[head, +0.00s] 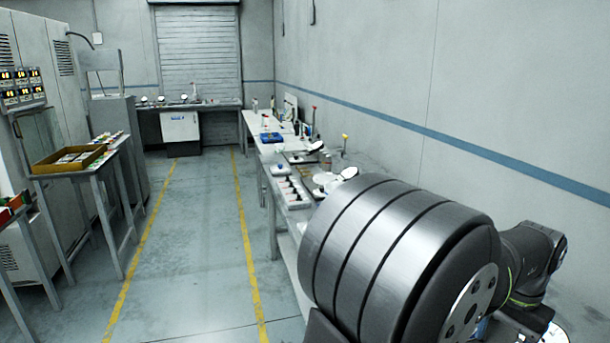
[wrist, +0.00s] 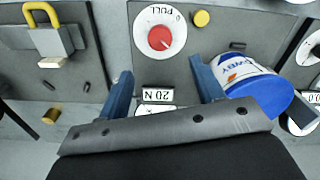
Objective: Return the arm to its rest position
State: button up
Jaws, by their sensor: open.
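My gripper (wrist: 162,88) shows in the wrist view with its two blue fingers spread apart and nothing held between them. A small white plate marked "20 N" (wrist: 158,95) shows in the gap between the fingers. Beyond it is a grey panel with a red knob on a white dial (wrist: 160,37). In the head view, part of my arm (head: 525,262) shows at the lower right. My gripper cannot be made out there.
A white and blue round container (wrist: 258,88) is just right of the right finger. In the head view, a cluttered bench (head: 262,155) runs along the right wall and an open tray (head: 48,168) stands at left. The marked aisle is clear.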

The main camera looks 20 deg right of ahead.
notch_tip(320, 180, down, 11)
jog(key=shift+f, duration=0.1)
dwell(0.3)
